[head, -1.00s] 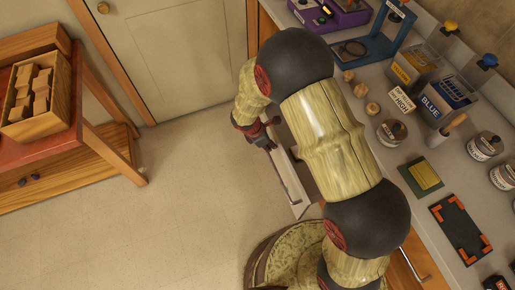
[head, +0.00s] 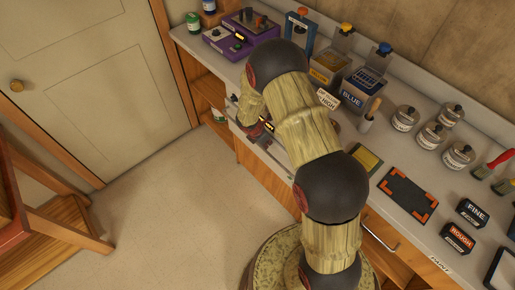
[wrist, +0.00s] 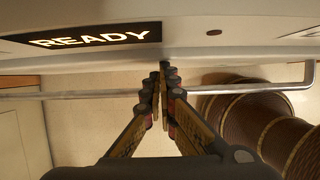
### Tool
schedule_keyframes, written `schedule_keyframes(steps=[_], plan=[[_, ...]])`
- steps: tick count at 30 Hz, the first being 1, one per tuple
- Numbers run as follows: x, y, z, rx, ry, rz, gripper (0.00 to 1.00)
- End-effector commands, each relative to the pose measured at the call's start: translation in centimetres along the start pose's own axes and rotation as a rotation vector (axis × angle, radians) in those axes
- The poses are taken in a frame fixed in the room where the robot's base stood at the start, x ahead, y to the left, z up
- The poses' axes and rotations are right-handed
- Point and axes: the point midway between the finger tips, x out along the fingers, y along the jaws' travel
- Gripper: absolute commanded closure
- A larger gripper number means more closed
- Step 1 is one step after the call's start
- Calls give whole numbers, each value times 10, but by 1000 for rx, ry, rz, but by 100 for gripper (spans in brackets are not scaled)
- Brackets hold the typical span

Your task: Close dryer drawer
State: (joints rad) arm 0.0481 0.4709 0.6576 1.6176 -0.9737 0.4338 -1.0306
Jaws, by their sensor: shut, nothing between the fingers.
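The dryer drawer's pale front (head: 279,157) shows beside my arm in the head view, close to the line of the cabinet fronts. My arm hides much of it, so I cannot tell whether it is fully flush. My gripper (head: 262,127) is at this front, below the counter edge. In the wrist view, the white front (wrist: 240,45) carries a lit READY display (wrist: 95,37) and a long metal handle bar (wrist: 75,94). The fingers (wrist: 164,78) are shut and empty, with their tips at the front near the handle; contact is unclear.
The counter (head: 395,150) holds a yellow bin (head: 328,70), a blue bin (head: 362,88), several jars and a black mat (head: 408,192). A closed door (head: 90,80) and a wooden bench (head: 60,230) stand left. The floor (head: 180,200) between is clear.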

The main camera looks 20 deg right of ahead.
Motion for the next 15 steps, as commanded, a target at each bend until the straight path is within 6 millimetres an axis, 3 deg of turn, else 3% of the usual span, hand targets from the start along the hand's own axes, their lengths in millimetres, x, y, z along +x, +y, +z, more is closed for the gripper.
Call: schedule_keyframes(steps=[6, 15], plan=[[5, 0, 13, 0, 0, 0, 100], [6, 1, 15, 0, -1, 1, 100]])
